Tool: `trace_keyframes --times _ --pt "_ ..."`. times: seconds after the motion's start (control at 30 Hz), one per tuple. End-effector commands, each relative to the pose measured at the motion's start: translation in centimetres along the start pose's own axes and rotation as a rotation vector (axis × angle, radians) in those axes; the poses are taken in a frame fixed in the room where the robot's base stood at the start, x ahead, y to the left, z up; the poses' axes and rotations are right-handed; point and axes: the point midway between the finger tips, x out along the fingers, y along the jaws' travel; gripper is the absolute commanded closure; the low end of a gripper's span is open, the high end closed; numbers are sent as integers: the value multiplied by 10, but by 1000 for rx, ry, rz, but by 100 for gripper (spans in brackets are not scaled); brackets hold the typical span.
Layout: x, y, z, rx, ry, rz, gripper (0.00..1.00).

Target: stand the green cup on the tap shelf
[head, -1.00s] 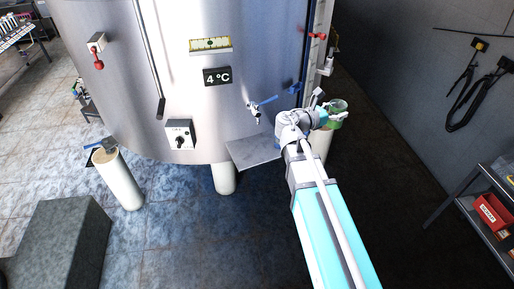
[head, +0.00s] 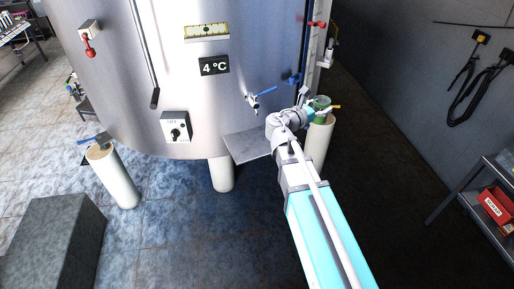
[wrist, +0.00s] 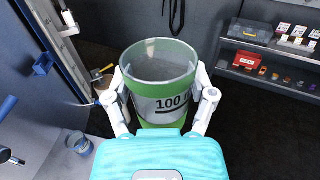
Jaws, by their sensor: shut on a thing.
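The green cup (wrist: 160,88) is a clear cup with a green rim and base and a "100" marking. It stands between the fingers of my gripper (wrist: 160,102), which is shut on it. In the head view the cup (head: 320,103) shows small at the end of my arm, right of the tap. The tap shelf (head: 247,146) is a flat grey plate on the tank's front below the tap (head: 252,99) with its blue handle. The cup is to the right of the shelf and apart from it. My gripper is partly hidden by my wrist in the head view.
The steel tank (head: 120,70) stands behind the shelf, with pale legs (head: 222,175) below. A rack with a red box (head: 496,205) stands at right. The dark floor between is clear.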

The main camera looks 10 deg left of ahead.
Motion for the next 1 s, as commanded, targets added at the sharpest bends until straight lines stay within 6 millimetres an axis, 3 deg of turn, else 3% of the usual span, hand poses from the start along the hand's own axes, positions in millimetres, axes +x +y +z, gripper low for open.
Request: trace_keyframes --times 0.03,1.0 --pt "-3 7 -18 0 -1 25 66" --pt "-73 127 -176 3 -10 501 66"
